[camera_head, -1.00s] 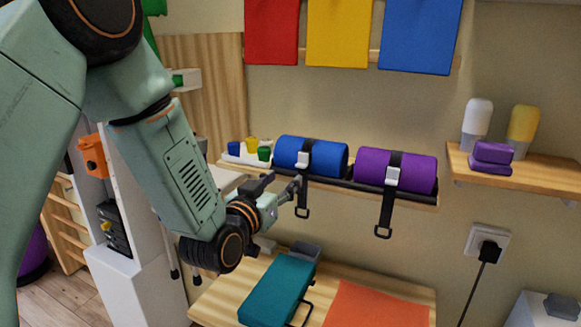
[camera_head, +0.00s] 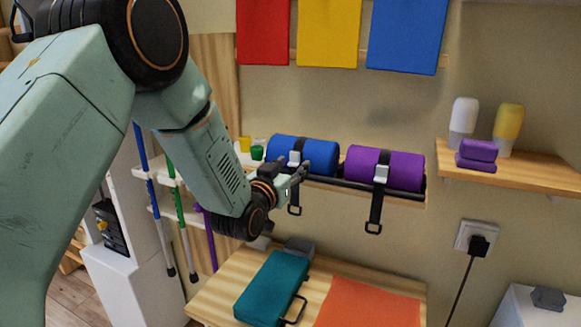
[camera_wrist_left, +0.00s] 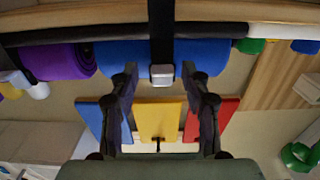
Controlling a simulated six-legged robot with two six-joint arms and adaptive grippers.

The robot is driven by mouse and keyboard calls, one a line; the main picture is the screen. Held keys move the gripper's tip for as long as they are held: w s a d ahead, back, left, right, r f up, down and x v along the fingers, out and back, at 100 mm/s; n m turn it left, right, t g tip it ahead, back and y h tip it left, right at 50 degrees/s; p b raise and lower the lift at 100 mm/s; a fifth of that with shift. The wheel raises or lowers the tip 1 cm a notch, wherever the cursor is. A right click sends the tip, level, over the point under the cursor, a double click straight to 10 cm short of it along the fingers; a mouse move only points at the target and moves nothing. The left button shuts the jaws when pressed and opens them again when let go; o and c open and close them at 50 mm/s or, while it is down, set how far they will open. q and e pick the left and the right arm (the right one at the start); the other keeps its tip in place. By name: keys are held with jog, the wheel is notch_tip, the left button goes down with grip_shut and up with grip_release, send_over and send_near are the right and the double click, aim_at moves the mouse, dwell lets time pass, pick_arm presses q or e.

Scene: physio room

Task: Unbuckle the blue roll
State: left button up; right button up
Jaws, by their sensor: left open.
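The blue roll (camera_head: 318,152) lies on a wall shelf, held by a black strap with a pale grey buckle (camera_head: 294,157). The strap's loose end with a ring (camera_head: 294,209) hangs below the shelf edge. My left gripper (camera_head: 289,172) is open just in front of and below the buckle. In the left wrist view, which looks upside down, the buckle (camera_wrist_left: 162,76) sits between the spread fingertips of my gripper (camera_wrist_left: 160,70), with a gap on both sides. The blue roll (camera_wrist_left: 208,55) is behind it. My right gripper is not in view.
A purple roll (camera_head: 400,170) with its own strap and buckle lies to the right on the same shelf. Small coloured cups stand left of the blue roll. Below, a wooden table (camera_head: 225,290) holds a teal case (camera_head: 272,287) and an orange cloth (camera_head: 368,305).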

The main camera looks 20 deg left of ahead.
pick_arm(q)
jog(key=shift+w+a+f, duration=0.2)
jog(key=shift+w+a, duration=0.05)
jog(key=c, duration=0.4)
jog(key=shift+d+r, duration=0.1)
jog(key=shift+d, duration=0.1)
jog(key=c, duration=0.5)
jog(key=shift+a, duration=0.1)
grip_shut()
